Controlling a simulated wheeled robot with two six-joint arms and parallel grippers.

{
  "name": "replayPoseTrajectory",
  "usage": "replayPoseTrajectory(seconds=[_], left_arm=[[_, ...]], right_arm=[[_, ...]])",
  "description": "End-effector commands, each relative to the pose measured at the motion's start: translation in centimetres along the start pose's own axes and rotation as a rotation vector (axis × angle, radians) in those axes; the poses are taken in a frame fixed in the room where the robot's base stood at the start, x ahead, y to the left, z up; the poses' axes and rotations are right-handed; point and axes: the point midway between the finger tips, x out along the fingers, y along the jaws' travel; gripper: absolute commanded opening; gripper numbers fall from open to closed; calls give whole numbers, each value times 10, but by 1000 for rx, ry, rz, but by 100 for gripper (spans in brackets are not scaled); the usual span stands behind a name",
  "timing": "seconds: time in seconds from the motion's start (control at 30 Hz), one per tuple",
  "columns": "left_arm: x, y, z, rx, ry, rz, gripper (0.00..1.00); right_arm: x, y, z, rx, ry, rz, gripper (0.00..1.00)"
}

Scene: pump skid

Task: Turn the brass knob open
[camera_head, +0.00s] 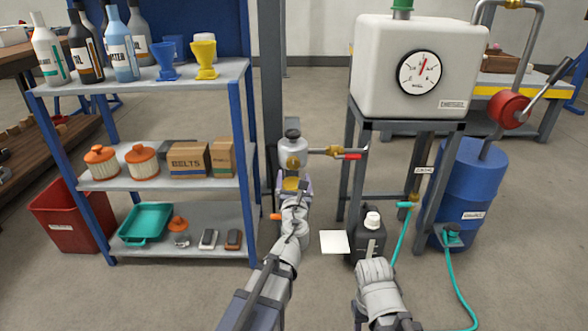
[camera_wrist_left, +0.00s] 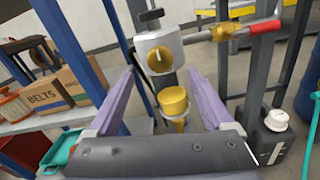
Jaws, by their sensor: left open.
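The round brass knob (camera_head: 293,162) sits on the front of a white cylindrical body (camera_head: 292,146) with a black cap. In the left wrist view the knob (camera_wrist_left: 160,60) shows a pale pointer line, roughly upright. My left gripper (camera_head: 293,188) is just in front of and below the knob. In the wrist view its two purple fingers (camera_wrist_left: 163,78) are wide apart, with the knob framed between and beyond their tips, apparently untouched. A yellow cup (camera_wrist_left: 173,100) shows below the knob between the fingers.
A brass valve with a red handle (camera_head: 350,156) is on the pipe to the right. A shelf rack (camera_head: 247,120) stands close on the left. The tank stand (camera_head: 352,190), a dark jug (camera_head: 372,243) and a blue drum (camera_head: 470,190) are on the right.

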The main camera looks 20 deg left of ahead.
Motion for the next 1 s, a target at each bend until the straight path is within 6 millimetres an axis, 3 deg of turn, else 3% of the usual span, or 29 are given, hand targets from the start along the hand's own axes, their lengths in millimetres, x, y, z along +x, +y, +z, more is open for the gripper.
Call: replayPoseTrajectory(seconds=[0.4, 0.77, 1.0], left_arm=[[62, -1, 0, -2, 1, 1, 86], [69, 0, 0, -2, 1, 0, 86], [69, 0, 0, -2, 1, 0, 58]], right_arm=[[0, 0, 0, 0, 0, 0, 50], [0, 0, 0, 0, 0, 0, 50], [0, 0, 0, 0, 0, 0, 50]])
